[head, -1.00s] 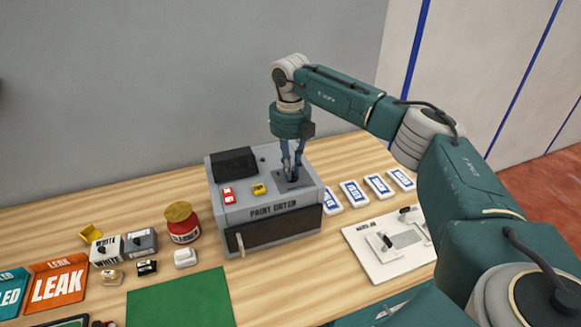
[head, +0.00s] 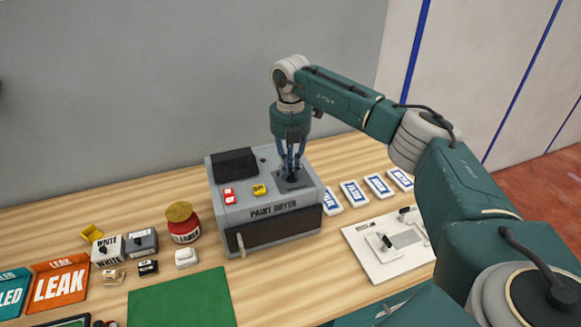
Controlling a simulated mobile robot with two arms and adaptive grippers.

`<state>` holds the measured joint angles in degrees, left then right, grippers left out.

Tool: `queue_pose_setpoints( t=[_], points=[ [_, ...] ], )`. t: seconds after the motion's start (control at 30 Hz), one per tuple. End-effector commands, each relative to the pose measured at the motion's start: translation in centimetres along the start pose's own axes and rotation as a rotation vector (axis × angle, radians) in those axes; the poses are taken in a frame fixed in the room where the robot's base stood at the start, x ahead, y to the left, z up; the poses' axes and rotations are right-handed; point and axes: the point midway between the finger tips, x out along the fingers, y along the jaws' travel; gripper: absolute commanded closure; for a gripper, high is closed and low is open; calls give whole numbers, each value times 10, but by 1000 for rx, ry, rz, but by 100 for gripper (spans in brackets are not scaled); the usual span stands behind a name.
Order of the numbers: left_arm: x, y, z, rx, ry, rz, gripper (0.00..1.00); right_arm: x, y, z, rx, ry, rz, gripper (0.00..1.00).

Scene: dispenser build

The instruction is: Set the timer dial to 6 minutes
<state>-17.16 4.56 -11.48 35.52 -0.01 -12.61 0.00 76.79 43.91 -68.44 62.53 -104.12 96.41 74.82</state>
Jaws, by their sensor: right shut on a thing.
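The grey paint dryer box (head: 232,211) stands on the wooden table, with "PAINT DRYER" lettered along its front top edge. The timer dial (head: 291,179) is a dark knob on a dark plate at the right of its top. My right gripper (head: 290,173) points straight down from above and is shut on the dial. The fingers cover most of the dial, and its setting is too small to read. My left gripper does not show.
A red button (head: 229,196) and a yellow button (head: 260,189) sit on the dryer's top, left of the dial. A red jar (head: 184,228) stands left of the dryer. Labelled white blocks (head: 354,193) and a white board (head: 375,265) lie to its right. A green mat (head: 180,300) lies in front.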

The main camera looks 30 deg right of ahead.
Motion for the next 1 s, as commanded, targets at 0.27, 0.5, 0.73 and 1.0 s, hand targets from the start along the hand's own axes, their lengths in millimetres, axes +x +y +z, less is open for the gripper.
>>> queue_pose_setpoints(
  t=[0.27,0.5,0.73,1.0],
  points=[
    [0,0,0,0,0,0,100,-2,1,2,15,-5,6,100],
    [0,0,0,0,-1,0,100,-2,1,2,14,-6,6,75],
    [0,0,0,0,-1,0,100,-1,0,1,12,-3,3,66],
    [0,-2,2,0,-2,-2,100,-15,1,1,11,-3,5,66]
  ],
)
